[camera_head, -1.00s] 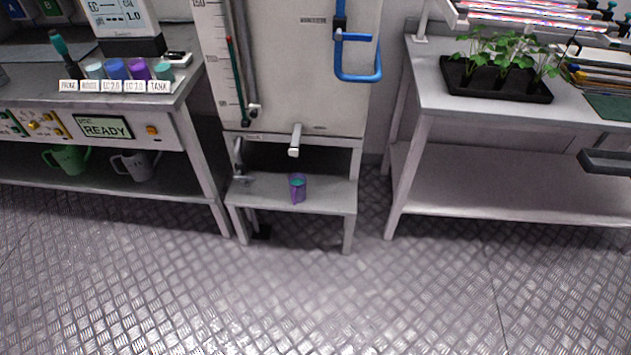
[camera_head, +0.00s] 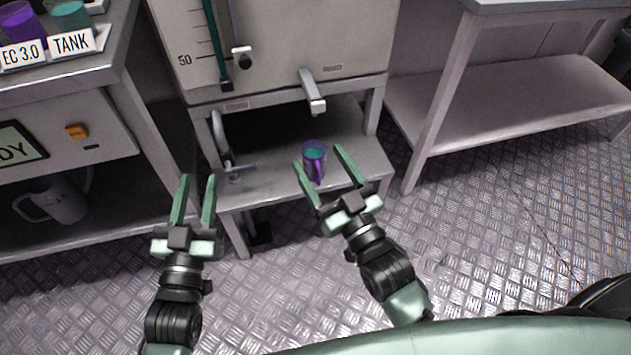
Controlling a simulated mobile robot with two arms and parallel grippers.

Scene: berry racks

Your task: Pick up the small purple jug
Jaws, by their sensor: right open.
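The small purple jug (camera_head: 315,160) stands upright on the low grey shelf (camera_head: 270,180) under the tank's spout. Teal shows inside its mouth, and its handle faces me. My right gripper (camera_head: 322,164) is open, with one finger to each side of the jug in the picture. I cannot tell whether the fingers are level with it or still nearer to me; it is not gripped. My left gripper (camera_head: 198,180) is open and empty, left of the shelf, in front of its left leg.
The tank's spout (camera_head: 313,92) juts out above the jug. A grey pipe (camera_head: 222,145) rises at the shelf's left. A grey jug (camera_head: 55,202) stands on the left bench's lower shelf. The right bench (camera_head: 520,95) has an empty lower shelf.

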